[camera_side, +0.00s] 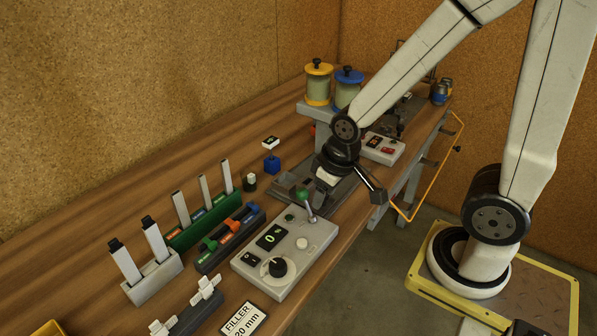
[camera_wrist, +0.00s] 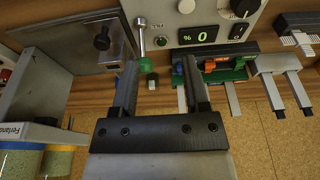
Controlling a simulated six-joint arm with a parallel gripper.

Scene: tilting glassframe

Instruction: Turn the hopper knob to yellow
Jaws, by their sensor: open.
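Two hoppers stand at the back of the bench, one with a yellow lid (camera_side: 318,68) and one with a blue lid (camera_side: 348,75). Their clear bodies show at the lower left of the wrist view (camera_wrist: 20,162). I cannot tell for sure which knob is the hopper knob. A round black knob (camera_side: 277,267) sits on the grey control panel (camera_side: 303,262); it shows at the top of the wrist view (camera_wrist: 243,8). My gripper (camera_wrist: 161,62) is open and empty, above the bench near the panel's green-balled lever (camera_wrist: 144,62), touching nothing that I can see.
A grey metal plate (camera_wrist: 75,38) lies beside the panel. A small box with a red display (camera_side: 382,149) stands near the hoppers. Green and dark racks (camera_side: 205,224) and pale-handled tools stand left of the panel. The bench's rear left is clear.

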